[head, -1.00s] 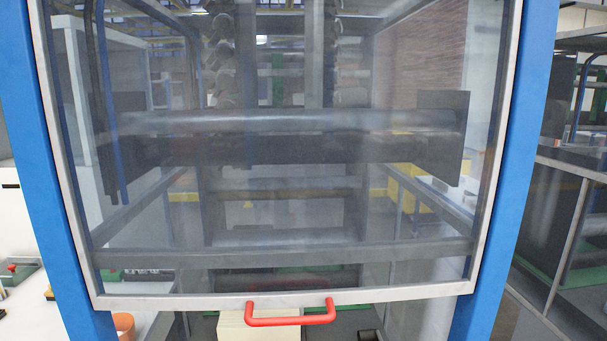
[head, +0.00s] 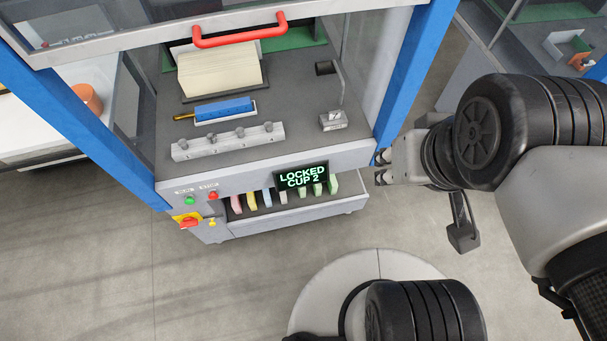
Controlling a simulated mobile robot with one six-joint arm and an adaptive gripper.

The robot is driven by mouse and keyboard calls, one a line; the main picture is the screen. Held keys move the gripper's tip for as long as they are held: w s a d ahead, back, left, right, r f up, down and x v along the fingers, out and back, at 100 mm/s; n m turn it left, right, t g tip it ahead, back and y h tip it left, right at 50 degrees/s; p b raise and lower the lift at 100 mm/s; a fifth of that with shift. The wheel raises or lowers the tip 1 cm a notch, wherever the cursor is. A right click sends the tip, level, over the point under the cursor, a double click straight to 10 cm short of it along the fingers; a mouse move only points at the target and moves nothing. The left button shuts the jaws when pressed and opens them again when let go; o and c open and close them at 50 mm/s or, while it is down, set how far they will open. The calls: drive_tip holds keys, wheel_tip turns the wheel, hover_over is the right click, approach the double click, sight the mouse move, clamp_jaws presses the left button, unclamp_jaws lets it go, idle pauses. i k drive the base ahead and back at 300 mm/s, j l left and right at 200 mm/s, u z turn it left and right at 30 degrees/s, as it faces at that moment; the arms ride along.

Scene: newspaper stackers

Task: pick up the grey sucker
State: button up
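I cannot tell for sure which thing is the grey sucker. A grey bar (head: 228,141) with several small grey knobs lies on the machine's dark bed. Under the bed, a low shelf holds a row of small upright pieces in pink, yellow (head: 251,201), blue, pale grey (head: 284,196) and green (head: 333,184). The sign partly hides this row. My gripper (head: 381,168) is at the right of the machine, beside its front right corner and apart from the bar and the row. Its fingers point left, are apart and hold nothing.
The green-lit sign (head: 303,177) reads "LOCKED CUP 2". The raised glass guard has a red handle (head: 239,31). Blue posts (head: 401,85) flank the bed. A paper stack (head: 218,74), a blue block (head: 224,109) and a small grey block (head: 333,121) are on it. The front floor is open.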

sight(211, 137)
drive_tip(key=u, duration=1.25)
drive_tip(key=i+j+z, duration=0.1)
drive_tip(key=i+j, duration=0.15)
drive_tip(key=i+j+z, duration=0.1)
drive_tip(key=j, duration=0.4)
drive_tip(key=i+j, duration=0.3)
drive_tip(key=j+z, duration=0.05)
drive_tip(key=j, duration=0.05)
